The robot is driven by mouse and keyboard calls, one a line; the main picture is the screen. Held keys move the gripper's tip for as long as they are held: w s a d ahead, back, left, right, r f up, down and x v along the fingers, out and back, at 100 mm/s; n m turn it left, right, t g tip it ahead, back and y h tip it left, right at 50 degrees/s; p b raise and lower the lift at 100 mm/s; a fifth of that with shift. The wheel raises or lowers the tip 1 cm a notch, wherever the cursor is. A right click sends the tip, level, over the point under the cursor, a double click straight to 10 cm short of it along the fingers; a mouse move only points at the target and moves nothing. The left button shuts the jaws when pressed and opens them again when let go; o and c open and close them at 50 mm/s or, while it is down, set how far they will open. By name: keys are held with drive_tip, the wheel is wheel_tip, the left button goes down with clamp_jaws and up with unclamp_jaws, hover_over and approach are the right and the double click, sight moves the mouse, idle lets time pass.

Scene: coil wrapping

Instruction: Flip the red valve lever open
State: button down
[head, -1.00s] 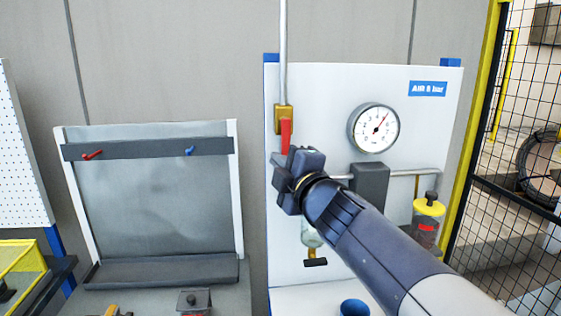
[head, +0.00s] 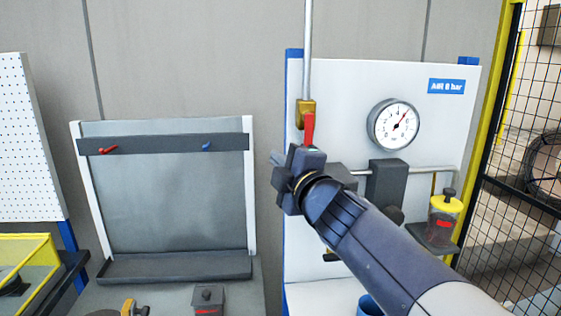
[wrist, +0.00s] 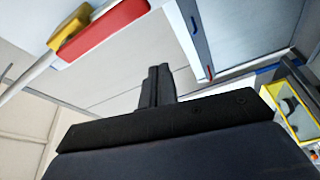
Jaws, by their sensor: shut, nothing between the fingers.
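The red valve lever (head: 309,128) hangs straight down from the brass valve body (head: 306,108) on the vertical pipe. Its lower end is close to my gripper in the picture, and part of it may be hidden. The lever also shows at the upper left of the wrist view (wrist: 108,27), beside the brass body (wrist: 72,27). My gripper (wrist: 159,72) is shut and empty, its fingers pressed together. In the head view my gripper (head: 277,159) points left, just below and left of the lever. The lever appears apart from the fingers in the wrist view.
A white panel (head: 345,90) carries the pressure gauge (head: 394,125), a dark block (head: 387,180) and a yellow-capped bowl (head: 445,207). A grey rack (head: 170,195) with small red and blue hooks stands left. A yellow-framed mesh fence (head: 520,150) is at right.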

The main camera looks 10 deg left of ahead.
drive_tip(key=d+p+v, duration=0.1)
drive_tip(key=v, duration=0.8)
drive_tip(key=shift+w+r, duration=0.3)
drive_tip(key=shift+r, duration=0.15)
drive_tip(key=shift+a, duration=0.15)
